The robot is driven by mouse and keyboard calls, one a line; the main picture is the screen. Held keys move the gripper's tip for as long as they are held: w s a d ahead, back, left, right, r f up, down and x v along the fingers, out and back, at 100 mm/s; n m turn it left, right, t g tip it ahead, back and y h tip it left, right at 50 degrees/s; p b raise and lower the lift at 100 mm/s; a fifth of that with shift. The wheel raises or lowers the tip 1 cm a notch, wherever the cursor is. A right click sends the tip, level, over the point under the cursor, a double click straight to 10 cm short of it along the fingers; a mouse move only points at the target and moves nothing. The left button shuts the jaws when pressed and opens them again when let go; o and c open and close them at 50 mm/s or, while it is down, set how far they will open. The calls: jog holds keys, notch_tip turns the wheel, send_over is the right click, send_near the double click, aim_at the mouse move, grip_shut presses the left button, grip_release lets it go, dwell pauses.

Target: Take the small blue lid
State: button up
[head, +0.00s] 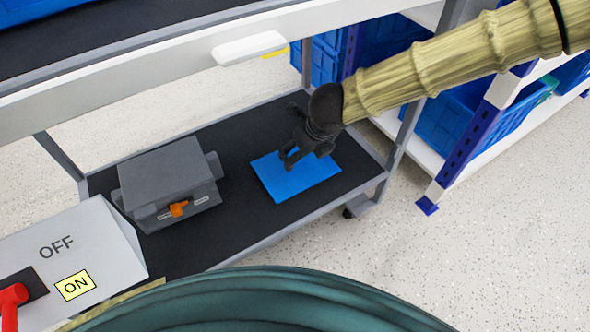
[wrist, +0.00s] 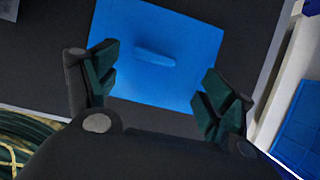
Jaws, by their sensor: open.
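The small blue lid (head: 296,178) lies flat on the dark lower shelf of the trolley, right of the grey box. In the wrist view the lid (wrist: 180,78) shows a raised bar handle (wrist: 154,56) at its middle. My gripper (head: 289,164) is over the lid in the head view and hides part of it, including the handle. In the wrist view my gripper (wrist: 160,82) is open and empty, its two fingers apart on either side of the lid's near part. The handle lies beyond the fingertips in that picture, between their lines. I cannot tell the exact height above the lid.
A grey box with an orange rotary switch (head: 179,208) stands on the same shelf (head: 235,228). A panel with OFF and ON labels (head: 75,262) is at lower left. Blue crates (head: 465,115) stand on a rack at right.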

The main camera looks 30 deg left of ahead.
aim_at(298, 169)
jog(key=shift+s+a+b+x, duration=0.1)
jog(key=shift+s+b+x, duration=0.05)
jog(key=shift+b+x, duration=0.7)
jog(key=shift+s+a+b+x, duration=0.1)
jog(key=shift+s+b+x, duration=0.05)
jog(key=shift+b+x, duration=1.45)
jog(key=shift+x, duration=0.2)
jog(key=shift+a+r, duration=0.1)
jog(key=c, duration=1.2)
